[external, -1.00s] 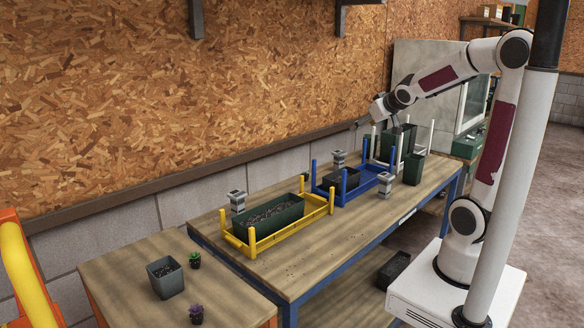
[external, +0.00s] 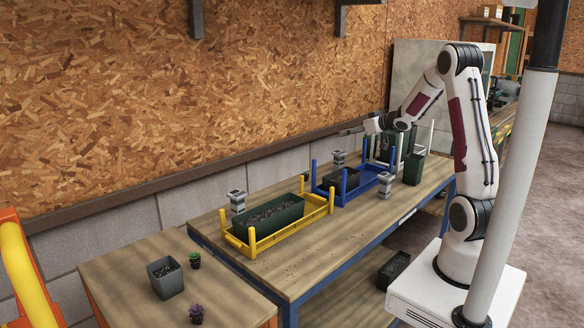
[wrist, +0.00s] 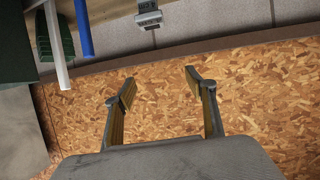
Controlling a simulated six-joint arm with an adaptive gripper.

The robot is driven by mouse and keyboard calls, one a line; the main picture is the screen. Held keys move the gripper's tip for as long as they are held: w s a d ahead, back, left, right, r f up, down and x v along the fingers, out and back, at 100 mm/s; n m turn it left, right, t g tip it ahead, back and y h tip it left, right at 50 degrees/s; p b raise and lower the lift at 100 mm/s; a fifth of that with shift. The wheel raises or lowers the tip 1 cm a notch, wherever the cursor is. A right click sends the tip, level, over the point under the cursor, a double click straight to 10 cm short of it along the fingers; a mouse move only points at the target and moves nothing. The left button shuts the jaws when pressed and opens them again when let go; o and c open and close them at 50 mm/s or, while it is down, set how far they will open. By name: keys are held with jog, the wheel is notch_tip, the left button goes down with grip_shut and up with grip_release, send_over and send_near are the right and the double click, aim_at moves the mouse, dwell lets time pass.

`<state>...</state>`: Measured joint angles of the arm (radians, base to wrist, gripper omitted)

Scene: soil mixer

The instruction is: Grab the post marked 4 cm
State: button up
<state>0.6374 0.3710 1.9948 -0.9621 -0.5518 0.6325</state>
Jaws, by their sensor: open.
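Several small grey posts stand on the long table. In the external view one is by the yellow rack (external: 237,202), one is behind the blue rack (external: 339,159) and one is in front of it (external: 385,184). Their marks are too small to read there. In the external view my gripper (external: 350,131) points left, above the table's back edge.
A yellow rack (external: 328,211) and a blue rack (external: 342,203) hold dark planters. White uprights (external: 431,136) and green containers (external: 414,168) stand at the far end. The chipboard wall (external: 200,90) is close behind the table. The table's near front strip is clear.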

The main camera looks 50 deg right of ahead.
aim_at(344, 154)
jog(key=shift+w+d+f+y, duration=0.15)
jog(key=shift+d+f+y, duration=0.1)
jog(key=shift+f, duration=0.25)
jog(key=shift+w+d+f+y, duration=0.1)
jog(key=shift+d+f+y, duration=0.1)
jog(key=shift+f, duration=0.25)
notch_tip(344, 154, down, 8)
jog(key=shift+r, duration=0.1)
jog(key=shift+w+d+f, duration=0.1)
jog(key=shift+w+f, duration=0.25)
jog(key=shift+w, duration=0.25)
jog(key=shift+x, duration=3.1)
jog(key=shift+r, duration=0.1)
jog(key=c, duration=1.2)
